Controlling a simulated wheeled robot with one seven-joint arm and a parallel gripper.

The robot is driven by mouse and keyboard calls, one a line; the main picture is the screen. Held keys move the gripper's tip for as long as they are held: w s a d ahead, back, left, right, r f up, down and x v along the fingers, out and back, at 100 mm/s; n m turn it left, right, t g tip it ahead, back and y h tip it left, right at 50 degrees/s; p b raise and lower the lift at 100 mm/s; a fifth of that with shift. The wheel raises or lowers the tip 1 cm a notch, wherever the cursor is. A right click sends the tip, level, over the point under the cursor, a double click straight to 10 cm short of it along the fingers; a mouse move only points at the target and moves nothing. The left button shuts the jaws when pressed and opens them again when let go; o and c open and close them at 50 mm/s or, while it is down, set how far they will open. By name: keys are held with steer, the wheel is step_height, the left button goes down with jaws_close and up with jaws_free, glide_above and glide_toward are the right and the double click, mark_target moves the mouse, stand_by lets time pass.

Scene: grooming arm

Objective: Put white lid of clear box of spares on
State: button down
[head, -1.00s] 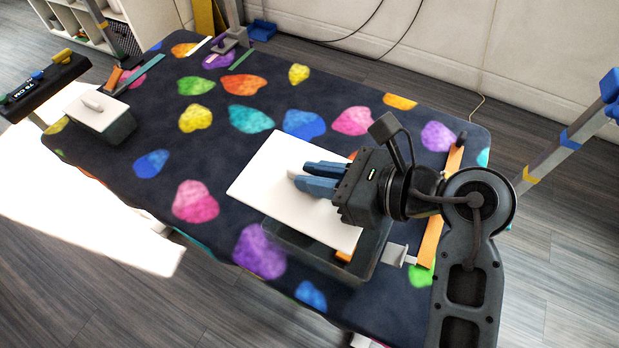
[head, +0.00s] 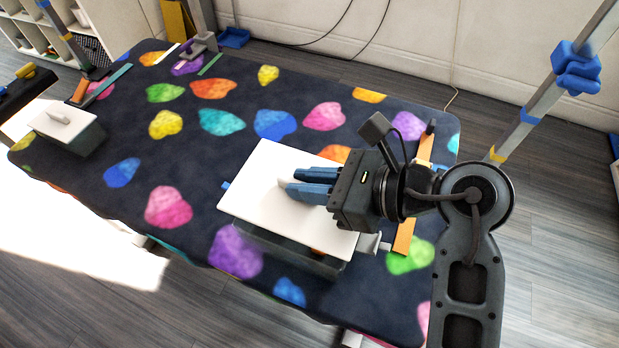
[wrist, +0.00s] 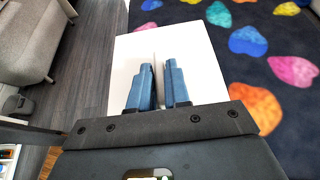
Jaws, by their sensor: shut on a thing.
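A white rectangular lid (head: 262,205) with a small knob handle (head: 284,183) is at the middle right of the patterned table. My gripper (head: 290,187) is shut on the lid's handle. In the wrist view the lid (wrist: 200,60) spreads out beneath the blue fingers (wrist: 161,68). The clear dark-tinted box (head: 300,252) is below the lid, and its front side shows under the lid's near edge. The lid covers most of the box's opening. I cannot tell whether the lid touches the rim. An orange thing shows dimly through the box's wall.
Another box with a white lid (head: 66,121) and knob stands at the table's left end. An orange bar (head: 405,232) and a grey clamp (head: 372,243) are right of the box. The dark table (head: 190,110) is mostly clear behind it.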

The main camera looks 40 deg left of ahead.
mark_target(309, 207)
steer(key=shift+f+b, duration=1.5)
steer(key=shift+f, duration=0.8)
steer(key=shift+f+b, duration=0.75)
steer(key=shift+f, duration=0.2)
steer(key=c, duration=1)
jaws_free()
steer(key=v, duration=0.8)
steer(key=shift+s+a, duration=0.1)
